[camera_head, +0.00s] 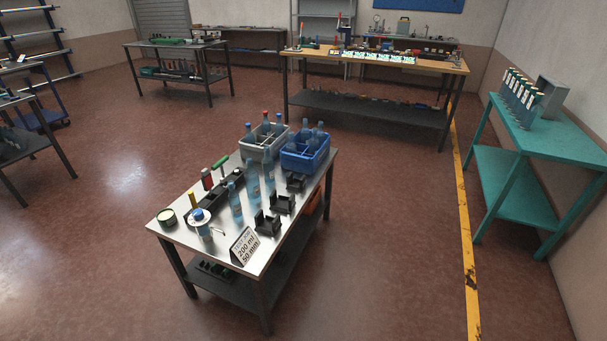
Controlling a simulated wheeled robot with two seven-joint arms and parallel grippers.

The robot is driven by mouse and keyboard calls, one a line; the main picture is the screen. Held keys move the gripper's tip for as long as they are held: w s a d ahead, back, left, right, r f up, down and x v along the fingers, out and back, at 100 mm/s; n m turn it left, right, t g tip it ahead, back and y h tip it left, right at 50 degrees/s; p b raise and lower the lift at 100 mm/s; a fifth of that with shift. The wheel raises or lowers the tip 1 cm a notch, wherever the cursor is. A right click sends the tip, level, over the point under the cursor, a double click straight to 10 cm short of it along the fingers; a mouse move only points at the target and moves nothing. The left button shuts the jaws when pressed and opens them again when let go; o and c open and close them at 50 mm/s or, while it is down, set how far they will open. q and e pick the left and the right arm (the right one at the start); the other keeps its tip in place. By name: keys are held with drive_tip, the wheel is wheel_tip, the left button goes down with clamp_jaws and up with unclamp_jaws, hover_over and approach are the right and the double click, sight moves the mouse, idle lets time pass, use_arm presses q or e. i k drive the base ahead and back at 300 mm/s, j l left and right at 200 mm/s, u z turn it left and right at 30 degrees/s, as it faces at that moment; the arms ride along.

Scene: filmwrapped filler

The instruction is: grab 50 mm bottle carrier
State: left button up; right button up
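Two divided bottle carriers stand at the far end of the metal table (215,249). The grey carrier (257,154) is on the left and holds bottles, one with a red cap. The blue carrier (305,160) is beside it on the right and also holds bottles. Which of the two is the 50 mm one cannot be told from markings on them. A sign (245,246) at the table's near corner reads "200 ml" and "50 mm". Several black holders (268,221) stand along the right side of the table. Neither of my grippers is in view.
Several clear blue bottles (235,203) stand mid-table. A round tin (167,217) and a blue-topped jar (201,221) are at the near left. A teal bench (563,148) stands right, beyond a yellow floor line (465,230). A wooden-topped workbench (440,66) is behind. Floor around the table is clear.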

sight(297, 185)
drive_tip(key=i+l, duration=0.3)
drive_tip(key=i, duration=0.15)
drive_tip(key=i+l, duration=0.3)
drive_tip(key=i, duration=0.15)
drive_tip(key=i+l, duration=0.25)
drive_tip(key=i, duration=0.2)
